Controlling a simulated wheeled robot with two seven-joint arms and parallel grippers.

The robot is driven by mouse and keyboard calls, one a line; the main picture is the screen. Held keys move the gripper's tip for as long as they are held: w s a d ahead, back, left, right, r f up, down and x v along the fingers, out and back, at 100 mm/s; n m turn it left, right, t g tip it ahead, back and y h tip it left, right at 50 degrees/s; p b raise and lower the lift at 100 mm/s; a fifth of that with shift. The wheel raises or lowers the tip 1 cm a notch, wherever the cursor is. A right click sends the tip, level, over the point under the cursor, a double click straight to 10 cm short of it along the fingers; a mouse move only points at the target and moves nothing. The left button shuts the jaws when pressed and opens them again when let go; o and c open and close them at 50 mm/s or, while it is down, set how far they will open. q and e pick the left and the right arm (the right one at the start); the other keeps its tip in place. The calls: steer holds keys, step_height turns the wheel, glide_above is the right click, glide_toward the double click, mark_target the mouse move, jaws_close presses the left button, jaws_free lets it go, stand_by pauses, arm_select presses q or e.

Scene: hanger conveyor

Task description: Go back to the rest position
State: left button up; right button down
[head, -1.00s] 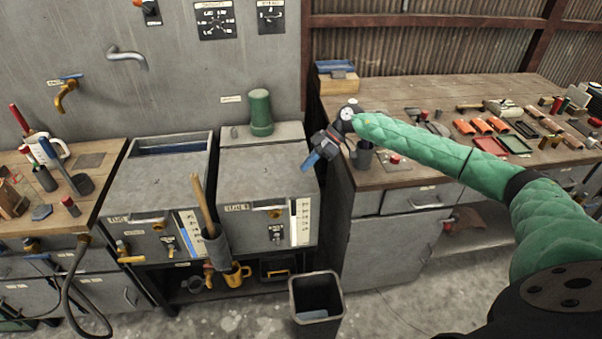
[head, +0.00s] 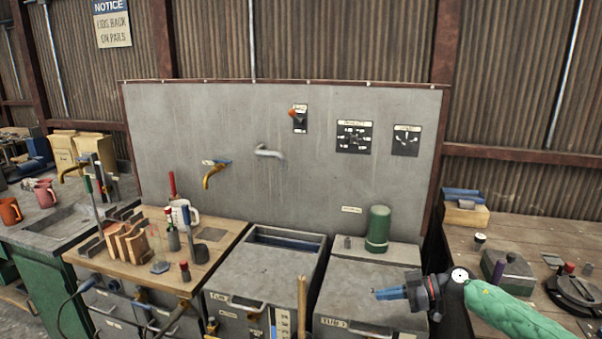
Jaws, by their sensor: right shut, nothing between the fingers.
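My right gripper (head: 388,293) comes in from the lower right on its green-sleeved arm. Its blue fingers point left and are shut, with nothing between them. It shows in front of the right grey cabinet (head: 365,275); I cannot tell how far it stands from the cabinet's top. My left gripper does not show.
A green cylinder (head: 378,228) stands on the back ledge of the right cabinet. The left grey cabinet (head: 262,275) has an open trough. A wooden bench (head: 225,243) with tools is at left; another bench (head: 530,235) is at right. A brass tap (head: 215,175) juts from the wall panel.

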steer(key=s+a+r+m+t, duration=0.25)
steer(key=a+m+t, duration=0.35)
steer(key=a+t, duration=0.45)
steer(key=s+d+f+m+h, duration=0.4)
steer(key=s+f+m+h, duration=0.1)
steer(key=s+f+h, duration=0.2)
steer(key=s+d+f+m+h, duration=0.3)
steer(key=s+f+m+h, duration=0.1)
steer(key=s+f+h, duration=0.35)
steer(key=s+f+n+g, duration=0.1)
steer(key=s+f+g, duration=0.35)
steer(key=s, duration=0.75)
steer(key=s+f+n+g, duration=0.1)
steer(key=s+f+g, duration=0.2)
steer(key=s+g, duration=0.55)
step_height(320, 180, down, 27)
steer(key=a+t+y, duration=0.1)
steer(key=t, duration=0.1)
steer(key=s+f, duration=0.4)
steer(key=f, duration=0.6)
steer(key=s+f, duration=0.5)
steer(key=f, duration=0.6)
steer(key=shift+a+g, duration=0.15)
steer(key=shift+g, duration=0.3)
